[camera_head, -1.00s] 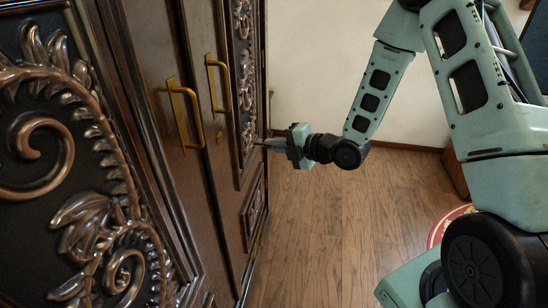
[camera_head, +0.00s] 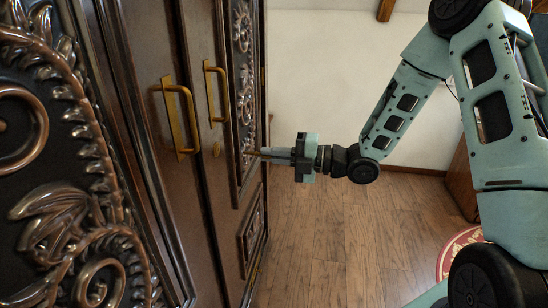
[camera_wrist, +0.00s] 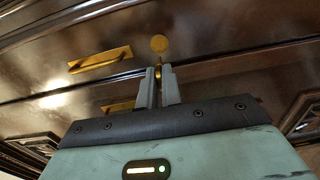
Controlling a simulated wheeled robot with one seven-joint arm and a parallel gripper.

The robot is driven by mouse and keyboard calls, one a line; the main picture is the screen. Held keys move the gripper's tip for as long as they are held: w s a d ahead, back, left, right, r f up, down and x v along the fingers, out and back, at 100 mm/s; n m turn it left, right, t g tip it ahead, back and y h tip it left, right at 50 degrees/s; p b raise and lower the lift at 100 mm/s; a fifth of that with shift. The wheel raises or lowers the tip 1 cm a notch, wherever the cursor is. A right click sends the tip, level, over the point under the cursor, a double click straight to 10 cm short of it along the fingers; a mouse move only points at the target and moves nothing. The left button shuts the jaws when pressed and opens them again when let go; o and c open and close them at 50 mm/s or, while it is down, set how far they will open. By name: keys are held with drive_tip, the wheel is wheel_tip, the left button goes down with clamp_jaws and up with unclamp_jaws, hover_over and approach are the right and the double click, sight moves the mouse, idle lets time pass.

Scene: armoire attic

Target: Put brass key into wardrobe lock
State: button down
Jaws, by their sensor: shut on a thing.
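The dark wooden wardrobe (camera_head: 205,200) fills the left of the head view. Its small brass lock (camera_head: 216,149) sits on the door below the handles; in the wrist view the lock (camera_wrist: 159,43) is a round brass disc just ahead of my fingers. My gripper (camera_head: 268,153) points left towards the wardrobe front, to the right of the lock. It is shut on the brass key (camera_wrist: 158,72), of which only a small part shows between the fingertips.
Two brass bar handles, one nearer (camera_head: 180,120) and one farther (camera_head: 216,92), stand out from the doors. Carved scrollwork (camera_head: 75,210) covers the door panels. The wooden floor (camera_head: 330,230) to the right of the wardrobe is clear, with a red round rug (camera_head: 460,250) at the right.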

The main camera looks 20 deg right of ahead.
sight(251, 153)
drive_tip(key=shift+b+x, duration=0.8)
drive_tip(key=shift+x, duration=1.85)
drive_tip(key=shift+b, duration=1)
drive_tip(key=shift+b+x, duration=0.85)
drive_tip(key=shift+x, duration=1.25)
drive_tip(key=c, duration=1.5)
unclamp_jaws()
drive_tip(key=shift+r, duration=0.15)
drive_tip(key=shift+s+d, duration=0.1)
drive_tip(key=shift+d, duration=0.05)
drive_tip(key=v, duration=1.7)
drive_tip(key=shift+s, duration=0.1)
